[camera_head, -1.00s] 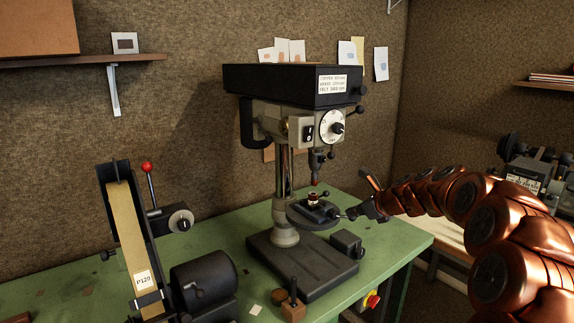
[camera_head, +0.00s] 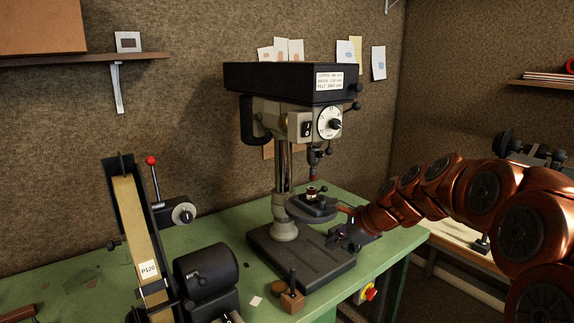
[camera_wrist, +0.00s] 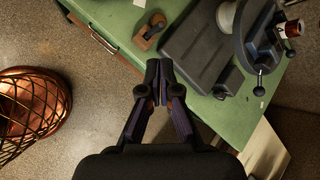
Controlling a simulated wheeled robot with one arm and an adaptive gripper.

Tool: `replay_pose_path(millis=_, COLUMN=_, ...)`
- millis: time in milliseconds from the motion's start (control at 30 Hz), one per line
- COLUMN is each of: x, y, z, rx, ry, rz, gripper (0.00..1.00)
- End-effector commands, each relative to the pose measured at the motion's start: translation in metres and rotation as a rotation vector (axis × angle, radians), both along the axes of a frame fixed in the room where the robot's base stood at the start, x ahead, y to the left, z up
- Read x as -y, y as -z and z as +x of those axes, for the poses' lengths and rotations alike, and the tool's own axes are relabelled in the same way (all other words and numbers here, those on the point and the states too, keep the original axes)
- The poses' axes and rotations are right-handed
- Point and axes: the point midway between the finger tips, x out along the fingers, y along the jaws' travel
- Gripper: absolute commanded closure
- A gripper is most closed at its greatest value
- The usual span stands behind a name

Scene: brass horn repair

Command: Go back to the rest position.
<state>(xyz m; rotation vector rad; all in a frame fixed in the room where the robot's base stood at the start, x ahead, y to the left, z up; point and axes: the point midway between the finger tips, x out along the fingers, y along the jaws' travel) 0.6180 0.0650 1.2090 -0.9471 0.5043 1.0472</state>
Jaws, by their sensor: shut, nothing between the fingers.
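My gripper (camera_wrist: 159,84) is shut and empty in the wrist view, its fingertips together over the front edge of the green bench (camera_wrist: 113,20). In the head view my gripper (camera_head: 338,236) is small and dark, in front of the right side of the drill press base. The drill press (camera_head: 284,150) stands on the bench, and a small vise (camera_head: 316,206) sits on its round table. A small piece stands upright in the vise. The vise and piece also show at the top right of the wrist view.
A belt sander (camera_head: 140,235) stands at the left of the bench. A wooden block with a dark handle (camera_head: 291,297) is near the front edge. A copper-coloured round thing in a wire basket (camera_wrist: 35,105) is on the left of the wrist view. Open floor lies below the bench.

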Motion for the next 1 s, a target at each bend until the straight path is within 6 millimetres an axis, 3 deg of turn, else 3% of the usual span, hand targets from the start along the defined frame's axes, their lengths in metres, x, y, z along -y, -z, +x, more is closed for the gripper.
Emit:
replay_pose_path(millis=200, x=-0.017, y=0.013, z=-0.091, rx=0.038, ry=-0.342, rz=-0.216, gripper=1.00)
replay_pose_path(millis=433, x=-0.014, y=0.035, z=-0.188, rx=0.050, ry=-0.699, rz=-0.410, gripper=1.00)
replay_pose_path(millis=800, x=0.027, y=0.073, z=-0.336, rx=0.017, ry=-1.258, rz=-0.632, gripper=1.00)
replay_pose_path(millis=1000, x=0.054, y=0.088, z=-0.399, rx=-0.023, ry=-1.496, rz=-0.678, gripper=1.00)
